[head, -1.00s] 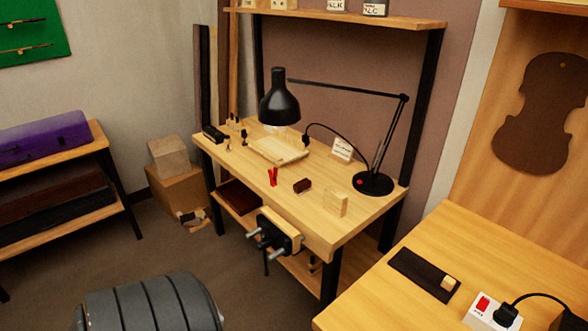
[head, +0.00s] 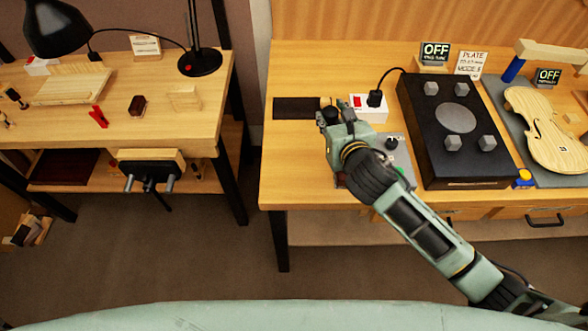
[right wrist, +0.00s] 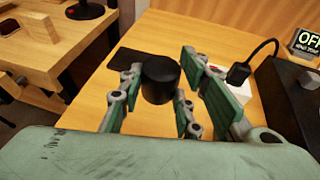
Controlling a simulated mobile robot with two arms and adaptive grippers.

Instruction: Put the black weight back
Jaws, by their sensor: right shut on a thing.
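The black weight (right wrist: 160,77) is a short dark cylinder between the fingers of my right gripper (right wrist: 158,98) in the right wrist view. The gripper is shut on it. In the head view my right gripper (head: 328,117) is over the right bench, at the near right corner of a dark mat (head: 293,108). The mat shows beyond the weight in the right wrist view (right wrist: 132,62). The weight cannot be made out clearly in the head view, and its underside is hidden. My left gripper is not in view.
A white switch box (head: 372,112) with a red switch and black plug is just right of the gripper. A black plate device (head: 418,120) with grey blocks stands further right, then a violin body (head: 545,130). The bench (head: 300,165) is bare in front of the mat.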

